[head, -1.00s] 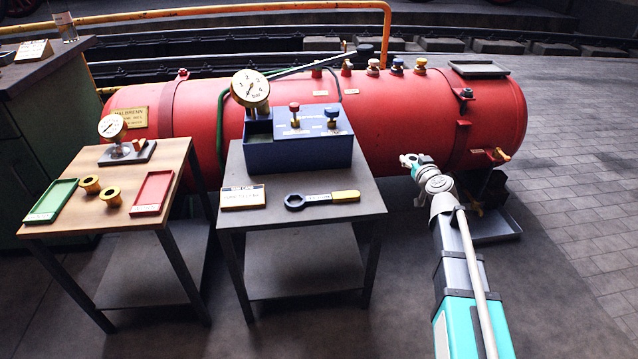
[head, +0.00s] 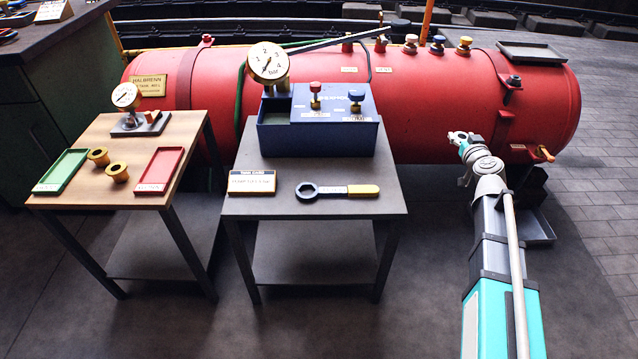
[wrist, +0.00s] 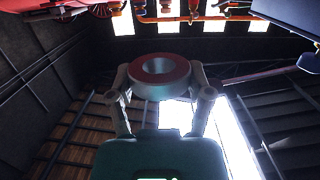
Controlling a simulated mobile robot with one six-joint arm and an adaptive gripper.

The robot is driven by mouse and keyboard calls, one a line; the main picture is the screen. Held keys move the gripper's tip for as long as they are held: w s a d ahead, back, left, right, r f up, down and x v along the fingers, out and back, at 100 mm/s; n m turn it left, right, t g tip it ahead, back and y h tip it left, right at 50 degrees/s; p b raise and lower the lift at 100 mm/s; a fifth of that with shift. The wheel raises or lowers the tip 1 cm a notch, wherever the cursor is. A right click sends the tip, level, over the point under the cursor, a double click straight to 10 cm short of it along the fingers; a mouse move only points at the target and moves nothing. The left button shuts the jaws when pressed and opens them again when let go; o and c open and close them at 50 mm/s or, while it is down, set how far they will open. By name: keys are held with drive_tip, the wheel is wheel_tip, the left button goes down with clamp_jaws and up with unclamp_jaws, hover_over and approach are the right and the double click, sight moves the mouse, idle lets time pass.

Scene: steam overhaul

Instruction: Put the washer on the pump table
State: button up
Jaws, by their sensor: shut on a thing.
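In the wrist view the washer (wrist: 160,68), a thick ring with a reddish face and a pale inner wall, sits between the two fingers of my gripper (wrist: 160,85). In the head view my gripper (head: 457,138) is right of the pump table, in front of the red boiler; the washer cannot be made out there. The pump table (head: 290,205) is the grey table in the middle. It bears a blue pump box (head: 316,141) with a gauge, a small sign card (head: 252,182) and a ring-headed spanner (head: 337,191).
A wooden-topped table (head: 128,190) at the left holds a green tray (head: 62,171), a red tray (head: 160,169), two brass bushings and a gauge. The red boiler (head: 440,100) lies behind both tables. The pump table's front right corner is bare.

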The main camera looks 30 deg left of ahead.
drive_tip(key=shift+w+d+f, duration=0.1)
drive_tip(key=shift+d, duration=0.1)
drive_tip(key=n+g+y+b, duration=0.8)
drive_tip(key=n+g+b, duration=0.2)
drive_tip(key=n+g, duration=0.3)
approach(386, 175)
drive_tip(key=w+d+r+g, duration=0.1)
drive_tip(key=w+d+r, duration=0.1)
drive_tip(key=w+d, duration=0.15)
drive_tip(key=shift+s+d+f+g, duration=0.1)
drive_tip(key=shift+s+d+g, duration=0.4)
drive_tip(key=shift+g, duration=0.5)
drive_tip(key=shift+s+a, duration=0.1)
drive_tip(key=shift+a, duration=0.1)
drive_tip(key=a, duration=0.4)
drive_tip(key=s+a, duration=0.1)
drive_tip(key=a, duration=0.4)
drive_tip(key=s+a, duration=0.1)
drive_tip(key=a, duration=0.4)
